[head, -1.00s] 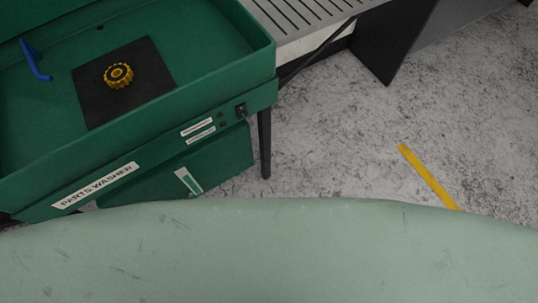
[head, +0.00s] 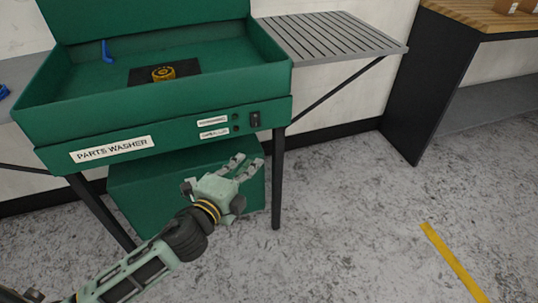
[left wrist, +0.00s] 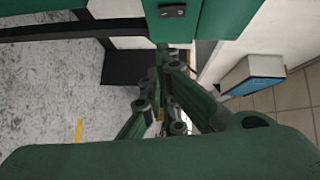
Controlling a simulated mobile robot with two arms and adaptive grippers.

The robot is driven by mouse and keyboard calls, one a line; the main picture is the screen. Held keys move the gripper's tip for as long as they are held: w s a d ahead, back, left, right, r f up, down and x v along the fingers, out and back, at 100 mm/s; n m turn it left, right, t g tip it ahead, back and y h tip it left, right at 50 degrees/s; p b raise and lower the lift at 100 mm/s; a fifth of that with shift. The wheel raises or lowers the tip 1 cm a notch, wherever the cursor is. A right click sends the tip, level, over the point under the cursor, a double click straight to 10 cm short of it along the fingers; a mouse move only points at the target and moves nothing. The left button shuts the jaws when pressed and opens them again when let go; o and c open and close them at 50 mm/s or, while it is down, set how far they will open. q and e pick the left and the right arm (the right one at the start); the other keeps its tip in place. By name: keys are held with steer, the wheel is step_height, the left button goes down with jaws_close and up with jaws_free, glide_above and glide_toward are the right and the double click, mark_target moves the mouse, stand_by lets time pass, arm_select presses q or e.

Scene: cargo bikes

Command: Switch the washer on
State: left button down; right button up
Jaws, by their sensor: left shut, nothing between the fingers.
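The green parts washer (head: 60,122) stands against the wall, with a "PARTS WASHER" label on its front. Its black switch (head: 254,119) is at the right end of the front panel, next to two small dark round spots and two white labels. A dark switch-like piece (left wrist: 172,11) on green shows at the top of the left wrist view. My left gripper (head: 248,164) is shut and empty, below and slightly left of the switch, in front of the green lower box. Its fingers (left wrist: 166,60) also show in the left wrist view. My right gripper is not seen.
A yellow gear (head: 163,73) sits on a black mat (head: 140,76) in the basin, near a blue spout (head: 106,52). A slatted grey shelf (head: 330,38) adjoins on the right. A wood-topped bench (head: 490,18) stands farther right. The floor in front is clear.

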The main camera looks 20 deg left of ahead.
mark_target(256, 120)
arm_select(q)
steer(key=shift+s+d+r, duration=0.1)
steer(key=shift+d+r, duration=0.05)
steer(key=shift+r, duration=0.1)
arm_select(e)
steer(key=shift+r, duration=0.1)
arm_select(q)
steer(key=a+b+x, duration=0.1)
steer(key=a+x, duration=0.1)
steer(key=x, duration=1.1)
steer(key=shift+w+a, duration=0.2)
steer(key=shift+a, duration=0.2)
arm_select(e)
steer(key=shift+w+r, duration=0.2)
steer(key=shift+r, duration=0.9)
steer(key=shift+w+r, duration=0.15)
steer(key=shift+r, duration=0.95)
